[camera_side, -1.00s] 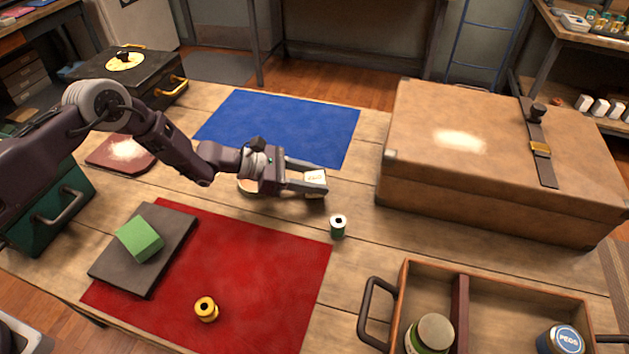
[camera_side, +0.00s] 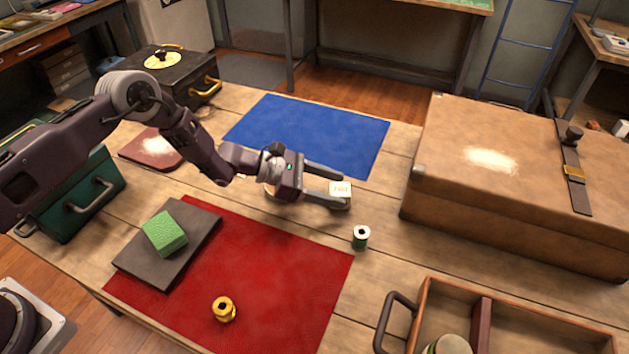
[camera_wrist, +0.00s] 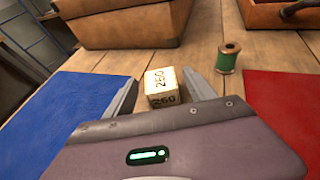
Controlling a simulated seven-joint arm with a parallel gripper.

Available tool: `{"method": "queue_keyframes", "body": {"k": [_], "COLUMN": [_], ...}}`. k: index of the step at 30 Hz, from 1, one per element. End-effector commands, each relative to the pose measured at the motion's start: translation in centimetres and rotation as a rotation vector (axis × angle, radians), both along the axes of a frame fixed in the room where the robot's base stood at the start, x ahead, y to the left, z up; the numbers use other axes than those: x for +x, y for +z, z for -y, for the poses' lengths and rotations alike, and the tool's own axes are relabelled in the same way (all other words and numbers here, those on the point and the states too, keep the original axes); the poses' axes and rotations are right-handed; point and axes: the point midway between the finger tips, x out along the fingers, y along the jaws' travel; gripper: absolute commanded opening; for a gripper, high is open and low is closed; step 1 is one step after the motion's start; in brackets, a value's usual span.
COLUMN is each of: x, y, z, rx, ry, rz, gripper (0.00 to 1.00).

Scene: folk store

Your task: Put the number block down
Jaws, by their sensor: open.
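The number block (camera_side: 340,189) is a small cream cube with dark digits; in the wrist view (camera_wrist: 166,86) it reads 260. It appears to rest on the bare wood table (camera_side: 385,215), between the blue and red mats. My gripper (camera_side: 338,188) is open, with one finger on each side of the block. In the wrist view the fingers (camera_wrist: 162,90) stand either side of it, with a visible gap on the right. The block's lower part is partly hidden by my gripper.
A green thread spool (camera_side: 361,238) stands close by on the right. A blue mat (camera_side: 300,130) and a red mat (camera_side: 260,270) flank the area. A large tan case (camera_side: 500,190) and a wooden tray (camera_side: 422,310) stand to the right.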

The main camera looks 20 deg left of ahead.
Motion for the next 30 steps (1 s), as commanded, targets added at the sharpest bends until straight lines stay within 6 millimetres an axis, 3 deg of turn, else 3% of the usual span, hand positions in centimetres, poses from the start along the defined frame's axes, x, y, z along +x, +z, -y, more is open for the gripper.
{"method": "queue_keyframes", "body": {"k": [6, 12, 24, 26, 29, 30], "x": [-1.9, -3.2, -3.6, -3.9, -5.9, -7.5], "y": [2.1, 3.6, 4.3, 6.1, 12.6, 15.7], "z": [-4.7, -7.8, -8.5, -8.1, -6.9, -6.5], "rx": [0.0, 0.001, 0.004, 0.021, 0.101, 0.154], "ry": [0.003, 0.001, -0.01, -0.053, -0.225, -0.319], "rz": [0.0, 0.002, 0.009, 0.048, 0.193, 0.27], "gripper": [0.64, 0.64, 0.64, 0.64, 0.64, 0.64]}}
